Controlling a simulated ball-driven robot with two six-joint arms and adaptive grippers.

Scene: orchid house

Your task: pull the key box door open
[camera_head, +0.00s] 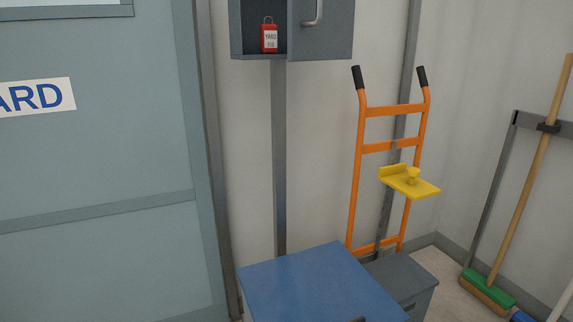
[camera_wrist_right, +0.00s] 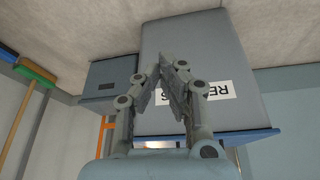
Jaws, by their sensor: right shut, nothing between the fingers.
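The grey key box (camera_head: 237,30) is at the top of the head view on a grey post (camera_head: 279,150), its top cut off. Its door (camera_head: 332,35) stands open toward the right, with a pale bar handle (camera_head: 312,13) near the door's left edge. A red padlock-shaped tag marked YARD (camera_head: 269,36) shows inside the box's left part. My left gripper is not in view.
A blue-topped cabinet (camera_head: 310,285) stands below the box; its labelled grey face (camera_wrist_right: 225,60) fills the wrist view behind my fingers. Right of it are a grey bin (camera_head: 402,275), an orange hand truck (camera_head: 356,170), a yellow bracket (camera_head: 415,187) and a broom (camera_head: 525,170). A door (camera_head: 100,160) is left.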

